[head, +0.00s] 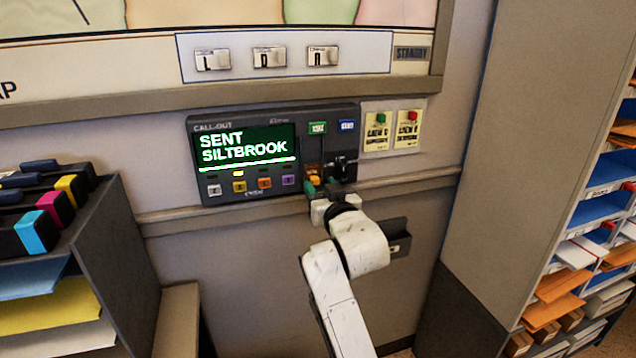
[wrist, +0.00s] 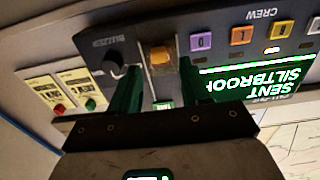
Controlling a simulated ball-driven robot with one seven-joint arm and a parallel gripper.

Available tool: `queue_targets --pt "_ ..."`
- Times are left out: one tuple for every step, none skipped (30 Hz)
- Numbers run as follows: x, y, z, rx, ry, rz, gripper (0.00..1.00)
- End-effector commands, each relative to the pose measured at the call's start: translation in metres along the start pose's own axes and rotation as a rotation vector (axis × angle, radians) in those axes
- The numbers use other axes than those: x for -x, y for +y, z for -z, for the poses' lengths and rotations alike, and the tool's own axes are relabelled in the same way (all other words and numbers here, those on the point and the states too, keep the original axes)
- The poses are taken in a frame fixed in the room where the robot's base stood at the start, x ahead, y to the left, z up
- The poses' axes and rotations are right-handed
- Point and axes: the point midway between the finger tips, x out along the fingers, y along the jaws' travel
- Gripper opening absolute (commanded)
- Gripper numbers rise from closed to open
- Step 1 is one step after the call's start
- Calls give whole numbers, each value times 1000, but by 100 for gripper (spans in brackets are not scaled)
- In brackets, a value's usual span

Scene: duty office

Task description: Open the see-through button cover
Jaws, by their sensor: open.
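The call-out panel (head: 222,185) is mounted on the wall, and its screen (head: 247,148) reads "SENT SILTBROOK". In the wrist view, where the panel appears upside down, an orange button (wrist: 159,54) sits inside a faint squarish see-through cover (wrist: 172,68). The cover's edges are hard to make out, and I cannot tell whether it is fully shut. My gripper (wrist: 157,88) is open, with one green finger on each side of the cover. Contact is not clear. In the head view my gripper (head: 320,187) is at the panel's lower right and partly hides that area.
A black buzzer knob (wrist: 113,64) is close beside one finger. Coloured crew buttons (head: 264,183) line the panel's lower edge. Two yellow tags (head: 376,132) are to the right. A dark wall holder (head: 397,240) is below. Shelving (head: 560,200) stands at right, a file rack (head: 110,240) at left.

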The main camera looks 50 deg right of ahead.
Motion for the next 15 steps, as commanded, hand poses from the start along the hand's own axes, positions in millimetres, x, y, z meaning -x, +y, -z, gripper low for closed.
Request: queue_targets --pt "-8 1 1 -1 0 -1 47" --pt "-12 1 1 -1 1 -1 47" --pt "-16 1 0 -1 0 -2 47" --pt "-18 1 0 -1 0 -2 47" --pt "-21 1 0 -1 0 -1 47" --pt "-23 0 0 -1 0 -1 47" --pt "-25 0 0 0 0 -1 47" --pt "-26 0 0 0 0 -1 47" --pt "-27 0 0 0 0 -1 47" --pt "-27 0 0 0 0 -1 47" --pt "-28 0 0 0 0 0 47" --pt "-28 0 0 0 0 0 47" --pt "-28 0 0 0 0 0 47" --pt "-28 0 0 0 0 0 47" --pt "-28 0 0 0 0 0 47"
